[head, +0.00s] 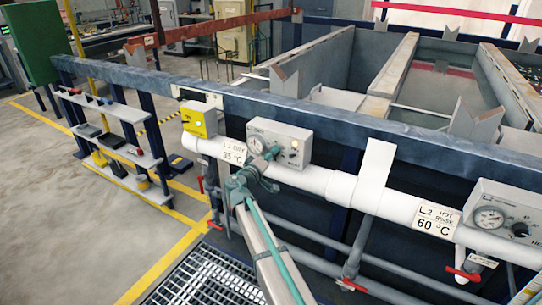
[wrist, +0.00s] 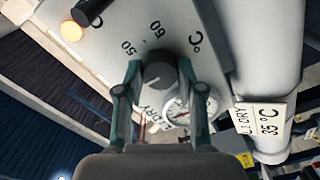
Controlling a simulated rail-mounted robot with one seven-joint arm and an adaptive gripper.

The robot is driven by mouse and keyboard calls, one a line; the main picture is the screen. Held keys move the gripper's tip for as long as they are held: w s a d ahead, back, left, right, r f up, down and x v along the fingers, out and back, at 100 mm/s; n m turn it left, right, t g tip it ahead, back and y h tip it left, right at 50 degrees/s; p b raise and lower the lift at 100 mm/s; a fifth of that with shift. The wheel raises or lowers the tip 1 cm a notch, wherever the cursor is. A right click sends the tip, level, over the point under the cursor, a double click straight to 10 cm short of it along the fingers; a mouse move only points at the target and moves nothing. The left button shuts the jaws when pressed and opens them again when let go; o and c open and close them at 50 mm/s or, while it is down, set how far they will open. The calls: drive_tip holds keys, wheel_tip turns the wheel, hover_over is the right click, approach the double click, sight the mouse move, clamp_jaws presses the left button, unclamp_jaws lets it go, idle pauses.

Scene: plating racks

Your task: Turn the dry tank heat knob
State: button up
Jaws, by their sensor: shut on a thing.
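The dry tank control box (head: 284,133) is a light grey box on the white pipe, beside the label "L1 DRY 35 °C" (head: 234,151). In the wrist view, its dark round heat knob (wrist: 159,72) sits between the two fingers of my gripper (wrist: 161,65), with a small light mark on its face. The numbers 50 and 60 and a °C mark are printed around it. My gripper (head: 270,155) is shut on the knob and hides most of it in the head view. A round gauge (head: 256,144) and a lit orange lamp (head: 294,145) are on the same box.
A yellow box (head: 199,122) stands left of the control box. A second box (head: 507,220) with a gauge is at far right, by the label "L2 60 °C" (head: 436,220). A blue rail (head: 345,122) runs behind. Red-handled valves (head: 353,285) sit below.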

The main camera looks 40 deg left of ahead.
drive_tip(key=shift+n, duration=0.4)
drive_tip(key=shift+n+b, duration=0.6)
drive_tip(key=shift+n, duration=1.9)
drive_tip(key=o, duration=1.1)
drive_tip(key=shift+o, duration=0.2)
drive_tip(key=s+d, duration=0.2)
drive_tip(key=s, duration=1)
